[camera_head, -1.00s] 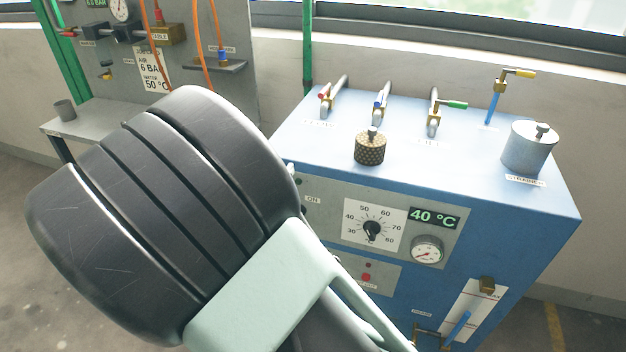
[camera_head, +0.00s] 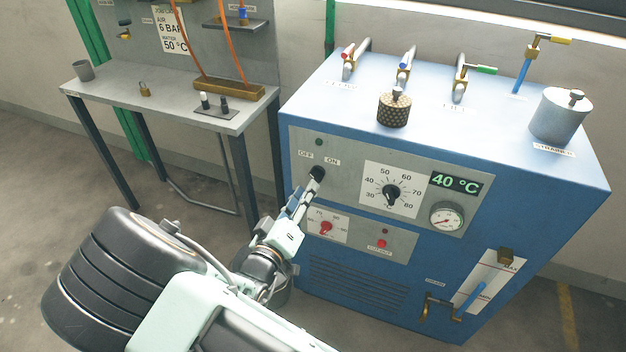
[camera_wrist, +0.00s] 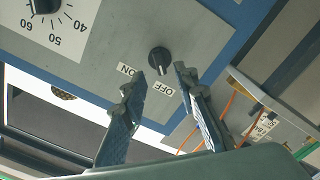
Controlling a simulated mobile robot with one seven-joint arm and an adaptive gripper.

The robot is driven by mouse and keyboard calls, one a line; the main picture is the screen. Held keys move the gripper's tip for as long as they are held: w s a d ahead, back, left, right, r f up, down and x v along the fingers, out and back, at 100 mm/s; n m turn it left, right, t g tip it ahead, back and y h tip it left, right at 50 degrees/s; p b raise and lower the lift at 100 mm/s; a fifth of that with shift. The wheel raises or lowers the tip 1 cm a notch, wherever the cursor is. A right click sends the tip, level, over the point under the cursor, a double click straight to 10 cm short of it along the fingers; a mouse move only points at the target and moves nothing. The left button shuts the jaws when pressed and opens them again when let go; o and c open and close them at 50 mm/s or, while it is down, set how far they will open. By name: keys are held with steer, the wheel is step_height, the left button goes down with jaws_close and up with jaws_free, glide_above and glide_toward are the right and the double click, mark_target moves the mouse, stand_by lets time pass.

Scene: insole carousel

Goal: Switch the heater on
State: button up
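The heater (camera_head: 480,260) is a blue cabinet with a grey front panel. Its black OFF/ON switch knob (camera_head: 317,173) is at the panel's upper left, below a dark green lamp (camera_head: 319,142). My gripper (camera_head: 308,191) is right at the knob from below left in the head view, partly covering it. In the wrist view the knob (camera_wrist: 159,60) shows upside down between and just beyond my two spread fingers (camera_wrist: 158,78), with the OFF and ON labels beside it. The fingers are open and hold nothing. I cannot tell for certain which label the knob points to.
A temperature dial (camera_head: 391,195), a 40 °C display (camera_head: 456,183) and a gauge (camera_head: 446,216) are right of the knob. A smaller red knob (camera_head: 326,227) sits below. Valves and a strainer pot (camera_head: 560,117) stand on top. A grey table (camera_head: 150,100) is at the left.

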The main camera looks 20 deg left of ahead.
mark_target(313, 177)
steer(key=w, duration=0.5)
steer(key=shift+w+d, duration=0.2)
jaws_close()
